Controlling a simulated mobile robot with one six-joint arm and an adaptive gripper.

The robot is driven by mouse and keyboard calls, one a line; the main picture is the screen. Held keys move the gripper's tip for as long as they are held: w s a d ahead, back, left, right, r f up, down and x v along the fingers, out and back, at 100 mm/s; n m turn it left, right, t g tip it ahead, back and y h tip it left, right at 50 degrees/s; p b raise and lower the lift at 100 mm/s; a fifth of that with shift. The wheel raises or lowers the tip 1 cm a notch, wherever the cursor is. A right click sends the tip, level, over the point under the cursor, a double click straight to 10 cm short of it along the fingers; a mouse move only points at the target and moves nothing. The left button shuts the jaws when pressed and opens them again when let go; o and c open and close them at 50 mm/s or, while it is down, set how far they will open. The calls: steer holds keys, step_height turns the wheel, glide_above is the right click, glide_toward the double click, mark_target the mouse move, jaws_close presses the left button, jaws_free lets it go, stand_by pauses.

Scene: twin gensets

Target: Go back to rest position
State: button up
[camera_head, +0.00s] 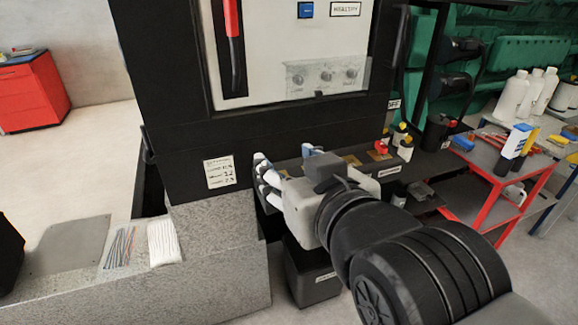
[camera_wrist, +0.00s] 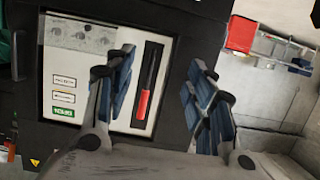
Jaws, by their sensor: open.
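My gripper (camera_head: 264,176) reaches out in front of the black cabinet (camera_head: 190,120), just below its light panel. In the wrist view the two blue-padded fingers of my gripper (camera_wrist: 160,95) stand wide apart, with nothing between them. The panel (camera_wrist: 70,75) and a red-handled lever (camera_wrist: 146,90) show behind the fingers. The lever (camera_head: 232,40) also shows at the panel's left side in the head view, upright and apart from my gripper.
A dark shelf (camera_head: 430,165) with small colored items runs right of my gripper. A red cart (camera_head: 480,185) with bottles stands at the right. A concrete ledge (camera_head: 215,270) lies at the lower left. A red drawer cabinet (camera_head: 32,95) stands far left, with open floor before it.

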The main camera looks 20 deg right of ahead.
steer(key=s+f+g, duration=1)
steer(key=s+f, duration=0.1)
steer(key=f, duration=0.5)
steer(key=shift+s+f, duration=0.15)
steer(key=shift+f, duration=0.15)
steer(key=shift+c, duration=0.4)
